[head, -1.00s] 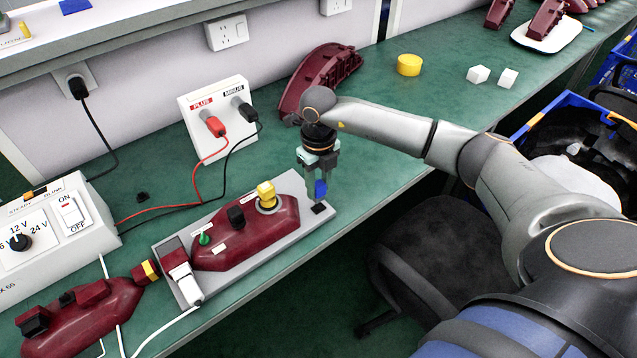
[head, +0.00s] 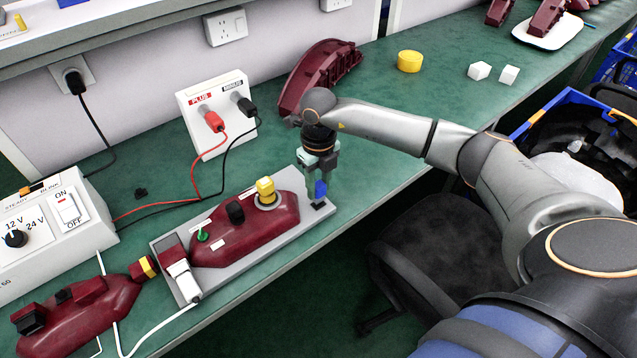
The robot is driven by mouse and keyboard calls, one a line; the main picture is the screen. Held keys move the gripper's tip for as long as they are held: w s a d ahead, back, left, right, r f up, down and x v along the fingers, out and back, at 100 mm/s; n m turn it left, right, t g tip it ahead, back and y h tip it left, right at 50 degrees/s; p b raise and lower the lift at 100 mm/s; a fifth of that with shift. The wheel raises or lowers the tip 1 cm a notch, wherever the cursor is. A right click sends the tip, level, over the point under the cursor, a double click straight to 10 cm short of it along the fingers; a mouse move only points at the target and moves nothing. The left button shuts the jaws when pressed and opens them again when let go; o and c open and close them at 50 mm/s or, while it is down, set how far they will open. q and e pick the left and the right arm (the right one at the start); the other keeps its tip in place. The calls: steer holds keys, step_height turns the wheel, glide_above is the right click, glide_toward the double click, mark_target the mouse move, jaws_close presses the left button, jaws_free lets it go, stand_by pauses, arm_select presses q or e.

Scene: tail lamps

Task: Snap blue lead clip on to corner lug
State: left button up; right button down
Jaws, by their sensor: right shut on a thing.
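My right gripper (head: 320,186) points down at the right end of the grey fixture plate (head: 285,239). It is shut on the blue lead clip (head: 321,189), which shows between the fingertips. Just below the clip is the small black corner lug (head: 318,206) at the plate's right corner. The clip is right above the lug; I cannot tell whether they touch. A dark red tail lamp (head: 245,231) lies on the plate with a yellow, a black and a green fitting on top. My left gripper is not in view.
A white panel (head: 200,115) with red and black plugs stands behind the plate, its leads running left. A white switch box (head: 55,235) and another red lamp (head: 80,305) are at left. A lamp housing (head: 318,75) lies behind my wrist. A yellow disc (head: 409,61) lies farther back.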

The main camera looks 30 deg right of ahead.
steer(key=shift+f+b, duration=0.35)
steer(key=shift+f, duration=0.3)
steer(key=shift+f, duration=0.2)
stand_by(0.5)
steer(key=shift+c, duration=2.2)
jaws_free()
steer(key=shift+r, duration=0.1)
step_height(320, 180, up, 12)
steer(key=shift+r, duration=0.25)
